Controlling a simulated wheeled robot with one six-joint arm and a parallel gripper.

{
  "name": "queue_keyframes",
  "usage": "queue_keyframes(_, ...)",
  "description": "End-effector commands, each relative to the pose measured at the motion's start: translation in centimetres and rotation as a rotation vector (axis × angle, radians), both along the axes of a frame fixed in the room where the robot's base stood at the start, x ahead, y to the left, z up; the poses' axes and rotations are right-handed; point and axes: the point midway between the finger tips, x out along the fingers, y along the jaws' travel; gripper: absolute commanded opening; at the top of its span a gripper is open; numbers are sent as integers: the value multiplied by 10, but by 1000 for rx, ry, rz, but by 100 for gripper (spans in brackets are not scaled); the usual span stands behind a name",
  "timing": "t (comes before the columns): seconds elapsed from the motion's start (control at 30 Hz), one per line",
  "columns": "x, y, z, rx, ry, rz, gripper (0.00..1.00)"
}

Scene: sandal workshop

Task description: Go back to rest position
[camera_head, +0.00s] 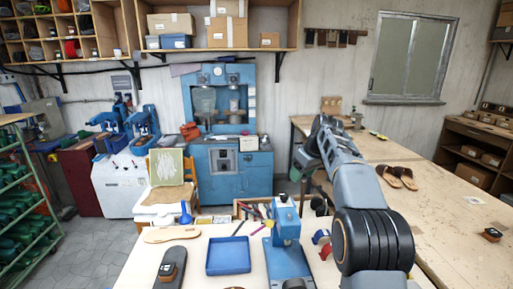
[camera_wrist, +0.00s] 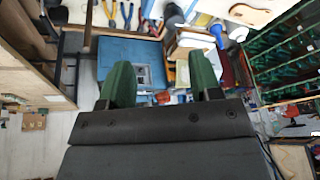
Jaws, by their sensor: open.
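My gripper (camera_wrist: 162,78) shows in the wrist view with its two green fingers spread apart. The gap between them is empty, with only the distant room behind it. In the head view my grey arm reaches up from the lower right, and its far end is held in the air above and behind the near workbench (camera_head: 205,280). The fingers are hard to make out there. My gripper touches nothing that I can see.
The near bench holds a blue tray (camera_head: 228,271), a dark sandal (camera_head: 171,268), a tan sole (camera_head: 172,234) and a blue press (camera_head: 286,225). Brown sandals (camera_head: 397,177) lie on the right table (camera_head: 450,215). A blue machine (camera_head: 232,170) stands behind. Grey floor is clear at left.

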Motion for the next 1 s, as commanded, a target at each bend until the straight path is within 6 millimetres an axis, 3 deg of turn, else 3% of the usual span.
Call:
queue_keyframes(0.1, -19, -3, -31, 5, 70, -170, 58)
queue_keyframes(0.27, -70, 5, -53, -9, 109, -368, 58)
queue_keyframes(0.5, -179, 23, -84, -35, 102, -563, 58)
queue_keyframes(0.7, -266, 35, -113, -54, 61, -607, 58)
queue_keyframes(0.83, -302, 41, -124, -63, 29, -581, 58)
queue_keyframes(1.0, -321, 46, -119, -51, -24, -560, 58)
